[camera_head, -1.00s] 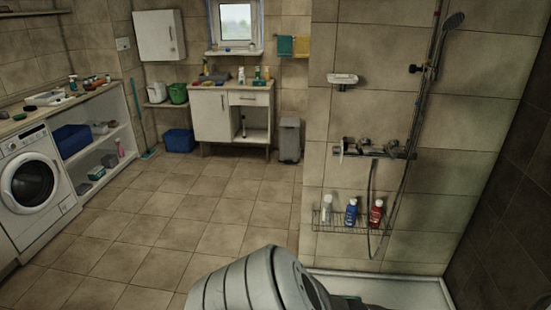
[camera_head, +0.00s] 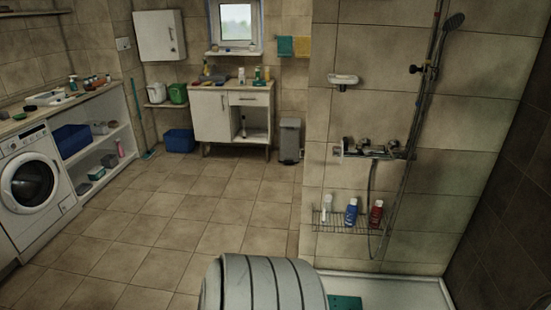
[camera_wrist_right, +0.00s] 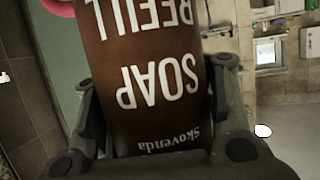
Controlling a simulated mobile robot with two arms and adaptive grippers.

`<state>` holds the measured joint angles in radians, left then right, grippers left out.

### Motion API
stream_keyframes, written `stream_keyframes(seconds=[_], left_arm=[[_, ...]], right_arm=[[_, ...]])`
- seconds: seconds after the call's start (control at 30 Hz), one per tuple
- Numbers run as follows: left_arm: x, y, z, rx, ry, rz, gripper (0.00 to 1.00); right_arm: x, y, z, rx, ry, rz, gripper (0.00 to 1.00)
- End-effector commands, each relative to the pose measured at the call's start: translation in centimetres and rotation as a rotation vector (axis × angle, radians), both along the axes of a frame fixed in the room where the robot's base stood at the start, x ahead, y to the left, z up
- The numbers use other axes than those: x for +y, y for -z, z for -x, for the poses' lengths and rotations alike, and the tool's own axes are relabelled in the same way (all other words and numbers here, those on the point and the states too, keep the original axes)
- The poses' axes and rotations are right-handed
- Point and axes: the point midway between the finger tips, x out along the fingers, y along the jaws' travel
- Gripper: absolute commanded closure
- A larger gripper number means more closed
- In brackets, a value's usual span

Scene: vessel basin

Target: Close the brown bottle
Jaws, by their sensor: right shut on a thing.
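The brown bottle (camera_wrist_right: 150,125) fills the middle of the right wrist view. Its white lettering reads "SOAP REFILL" and "Skovenda" and appears upside down in that view. My right gripper (camera_wrist_right: 155,98) is shut on the bottle, with one finger against each side. The bottle's far end runs out of the top of the view, so its mouth and any cap are hidden. Neither the bottle nor my right gripper shows in the head view. My left gripper is in no view.
A wire rack (camera_head: 340,227) on the shower wall holds a white, a blue and a red bottle. Below is the white shower tray (camera_head: 400,290) with a teal thing (camera_head: 345,301). The washing machine (camera_head: 32,187) stands left. The tiled floor (camera_head: 190,215) is clear.

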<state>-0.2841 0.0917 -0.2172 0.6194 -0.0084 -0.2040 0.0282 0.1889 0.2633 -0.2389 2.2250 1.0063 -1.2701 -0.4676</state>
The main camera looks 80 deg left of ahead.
Motion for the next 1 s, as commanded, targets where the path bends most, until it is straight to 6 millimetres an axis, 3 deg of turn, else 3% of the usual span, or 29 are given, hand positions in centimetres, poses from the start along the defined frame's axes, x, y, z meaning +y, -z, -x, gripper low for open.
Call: stream_keyframes(seconds=[0.13, 0.77, 1.0], left_arm=[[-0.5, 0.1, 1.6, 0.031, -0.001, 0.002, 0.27], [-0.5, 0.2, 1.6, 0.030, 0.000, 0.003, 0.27], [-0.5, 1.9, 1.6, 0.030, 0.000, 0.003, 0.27]], right_arm=[[0.0, -0.1, 0.0, 0.000, 0.000, -0.001, 1.00], [0.0, 0.0, -0.1, -0.001, 0.006, -0.002, 1.00], [-1.2, 1.4, -2.9, -0.002, 0.169, -0.006, 1.00]])
